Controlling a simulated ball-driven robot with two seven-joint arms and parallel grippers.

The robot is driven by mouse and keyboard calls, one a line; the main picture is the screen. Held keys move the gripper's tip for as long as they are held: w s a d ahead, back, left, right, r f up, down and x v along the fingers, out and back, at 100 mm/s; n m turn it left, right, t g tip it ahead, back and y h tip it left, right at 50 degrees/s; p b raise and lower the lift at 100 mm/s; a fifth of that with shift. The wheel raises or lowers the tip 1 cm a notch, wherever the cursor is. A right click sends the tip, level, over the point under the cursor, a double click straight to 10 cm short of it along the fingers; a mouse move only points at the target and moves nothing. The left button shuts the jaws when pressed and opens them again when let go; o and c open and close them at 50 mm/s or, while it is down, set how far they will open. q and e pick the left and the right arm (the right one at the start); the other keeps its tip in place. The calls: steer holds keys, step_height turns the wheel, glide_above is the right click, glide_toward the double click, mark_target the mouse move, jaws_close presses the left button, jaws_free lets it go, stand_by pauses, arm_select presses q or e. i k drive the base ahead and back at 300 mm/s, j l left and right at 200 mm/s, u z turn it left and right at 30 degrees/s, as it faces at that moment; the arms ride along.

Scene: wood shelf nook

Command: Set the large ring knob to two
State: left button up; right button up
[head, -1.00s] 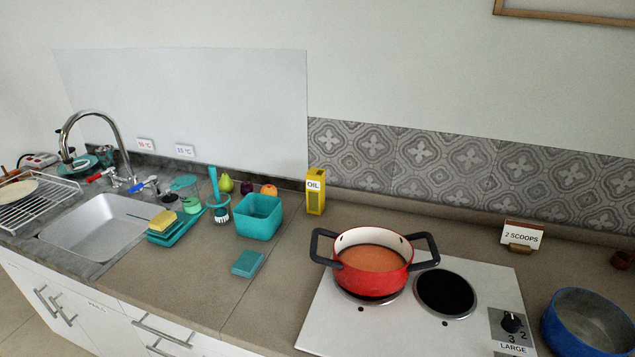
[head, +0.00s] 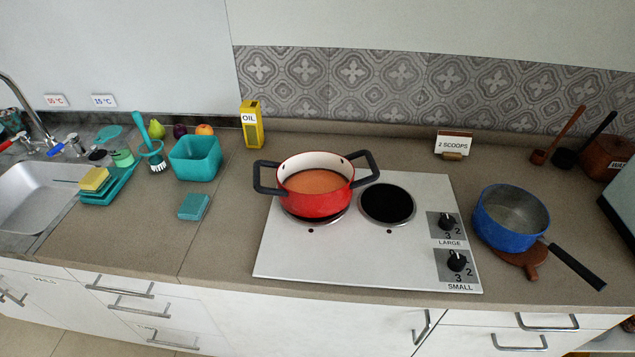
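The large ring knob (head: 447,222) is a black dial on a grey plate labelled LARGE, at the right side of the white hob (head: 340,263). The numbers 2 and 3 show beside it; its exact pointer setting is too small to read. A second black knob (head: 456,262), labelled SMALL, sits just below it. A red pot (head: 316,204) with orange contents stands on the left ring. The black right ring (head: 387,203) is bare. Neither of my grippers shows in the head view.
A blue saucepan (head: 505,240) stands on a wooden trivet (head: 523,262) right of the knobs, its black handle reaching toward the front edge. A yellow oil carton (head: 251,128) and a sign reading 2 SCOOPS (head: 453,143) stand behind the hob.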

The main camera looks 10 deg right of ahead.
mark_target(446, 222)
steer(key=z, duration=1.25)
